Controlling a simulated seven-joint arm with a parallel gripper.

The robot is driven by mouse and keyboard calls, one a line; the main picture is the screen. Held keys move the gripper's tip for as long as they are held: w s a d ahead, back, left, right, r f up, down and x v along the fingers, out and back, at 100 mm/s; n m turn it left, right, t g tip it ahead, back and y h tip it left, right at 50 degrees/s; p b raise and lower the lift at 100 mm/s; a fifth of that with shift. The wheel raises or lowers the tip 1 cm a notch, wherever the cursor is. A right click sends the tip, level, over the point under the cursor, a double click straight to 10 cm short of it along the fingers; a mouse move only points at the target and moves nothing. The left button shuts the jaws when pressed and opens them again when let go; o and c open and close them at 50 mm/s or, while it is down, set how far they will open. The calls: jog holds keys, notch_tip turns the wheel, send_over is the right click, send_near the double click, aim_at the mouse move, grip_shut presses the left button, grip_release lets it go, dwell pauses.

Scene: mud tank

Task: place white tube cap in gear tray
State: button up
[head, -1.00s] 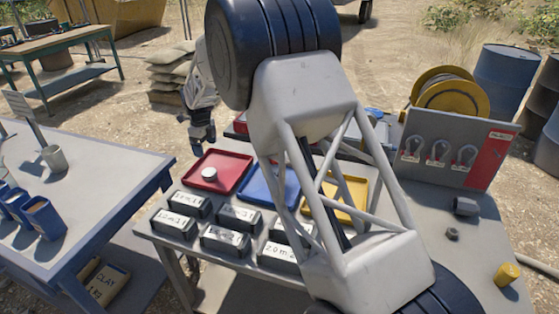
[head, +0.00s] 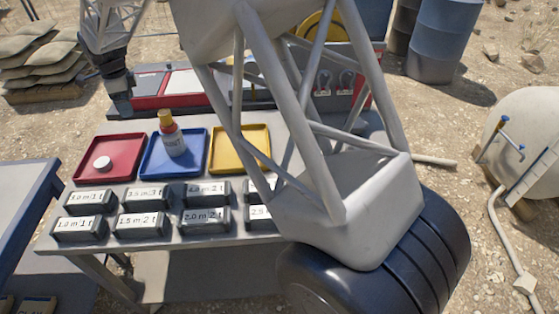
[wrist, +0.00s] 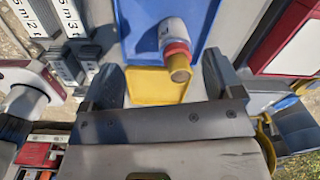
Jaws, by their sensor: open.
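I cannot tell from any label which tray is the gear tray. The blue tray (head: 158,172) and the yellow tray (head: 228,150) stand in a row to its right. My gripper (head: 120,103) is behind the red tray, above the back of the table. In the wrist view my gripper (wrist: 160,84) has its fingers apart with nothing held. The yellow tray (wrist: 150,90) shows beyond them. The white cap is not seen there.
A white bottle (head: 173,142) with red band and yellow top stands in the blue tray. Several dark labelled blocks (head: 145,198) line the table's front. A red-and-white case (head: 165,98) lies behind the trays. My arm hides the table's right part.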

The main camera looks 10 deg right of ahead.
jog(key=s+d+r+n, duration=0.2)
jog(key=s+d+r, duration=0.25)
jog(key=d, duration=0.75)
jog(key=s+d+r+n+t, duration=0.1)
jog(key=s+d+r+n, duration=0.3)
jog(key=d, duration=0.8)
jog(key=s+d+r+n, duration=0.1)
jog(key=s+d+r, duration=0.4)
jog(key=d, duration=0.6)
jog(key=s+d+f+n, duration=0.2)
jog(key=s+d+n, duration=0.2)
jog(key=s+d, duration=0.6)
jog(key=s+d+f+n+t, duration=0.1)
jog(key=s+d+f+n, duration=0.2)
jog(key=s+d, duration=0.8)
jog(key=s, duration=0.7)
jog(key=shift+s+f+n, duration=0.15)
jog(key=shift+f+n, duration=0.05)
jog(key=shift+n, duration=0.2)
